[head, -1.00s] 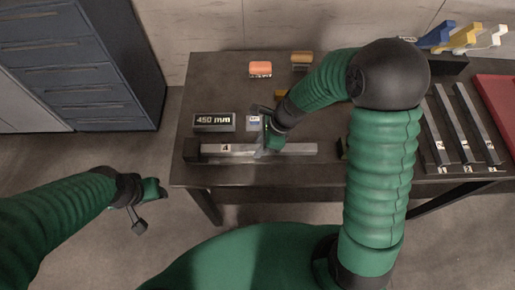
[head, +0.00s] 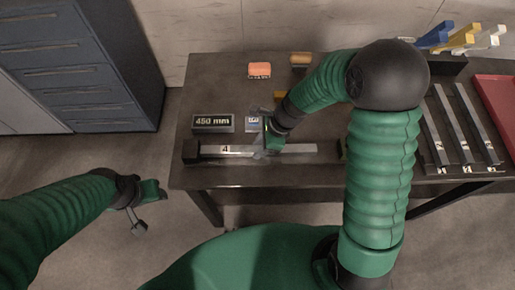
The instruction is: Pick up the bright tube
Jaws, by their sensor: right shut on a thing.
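A bright, silvery square tube (head: 295,149) marked "4" lies lengthwise across the front part of the dark table, in or just above a dark fixture with a block at its left end (head: 191,151). My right gripper (head: 265,152) reaches down from above and is shut on the tube near its middle; its fingers partly hide the tube there. My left gripper (head: 150,200) hangs over the floor to the left of the table, away from everything. Its fingers are too small and side-on to tell whether they are open.
A display reading "450 mm" (head: 213,123) stands behind the tube's left part. Several numbered bars (head: 461,125) lie in a rack at the right, beside a red tray (head: 497,92). An orange block (head: 259,70) sits at the back. Blue drawers (head: 85,65) stand left of the table.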

